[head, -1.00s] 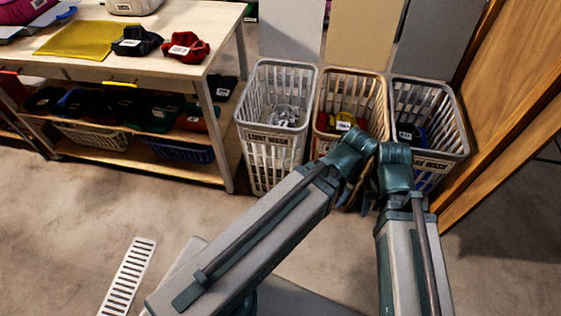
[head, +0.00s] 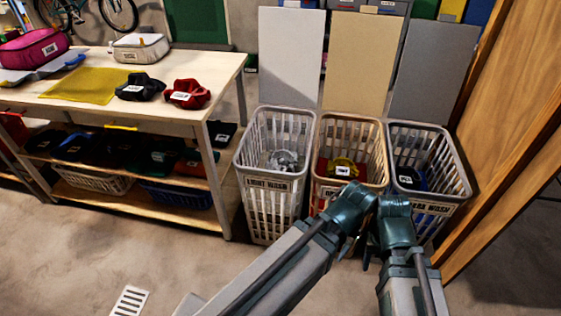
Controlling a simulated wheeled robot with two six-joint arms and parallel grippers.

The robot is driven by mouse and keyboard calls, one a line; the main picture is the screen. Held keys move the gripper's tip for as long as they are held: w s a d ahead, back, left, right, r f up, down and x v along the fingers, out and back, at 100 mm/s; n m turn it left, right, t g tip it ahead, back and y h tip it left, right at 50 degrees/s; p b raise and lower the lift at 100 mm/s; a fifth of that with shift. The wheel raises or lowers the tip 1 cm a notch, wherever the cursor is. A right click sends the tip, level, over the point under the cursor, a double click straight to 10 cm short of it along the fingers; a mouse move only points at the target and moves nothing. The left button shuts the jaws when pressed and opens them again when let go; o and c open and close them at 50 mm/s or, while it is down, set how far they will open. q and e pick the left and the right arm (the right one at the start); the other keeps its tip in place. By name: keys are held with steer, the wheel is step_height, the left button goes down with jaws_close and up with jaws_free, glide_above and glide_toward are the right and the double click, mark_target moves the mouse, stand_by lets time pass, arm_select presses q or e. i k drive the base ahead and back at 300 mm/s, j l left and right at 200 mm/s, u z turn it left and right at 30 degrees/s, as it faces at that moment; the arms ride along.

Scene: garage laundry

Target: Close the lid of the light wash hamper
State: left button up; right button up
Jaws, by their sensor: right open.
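The light wash hamper (head: 272,205) is the leftmost of three slatted baskets in the head view, pale grey with a "LIGHT WASH" label. Its light grey lid (head: 291,58) stands open and upright at the back. Pale grey laundry (head: 283,160) lies inside it. My two arms reach in from below, to the right of this hamper and in front of the middle one. My right gripper (head: 368,255) shows only as a small dark part between the arms; it is open and apart from the lid. My left gripper is hidden.
The middle tan hamper (head: 322,192) and right grey hamper (head: 462,190) also have raised lids. A wooden workbench (head: 215,82) with caps stands at left. A wooden panel (head: 510,150) rises at right. Floor in front of the light wash hamper is clear.

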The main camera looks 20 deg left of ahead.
mark_target(291, 37)
steer(key=i+j+u, duration=0.15)
steer(key=i+j, duration=0.2)
steer(key=j, duration=0.15)
steer(key=i+j+u, duration=0.2)
steer(key=i+j, duration=0.15)
steer(key=j, duration=0.15)
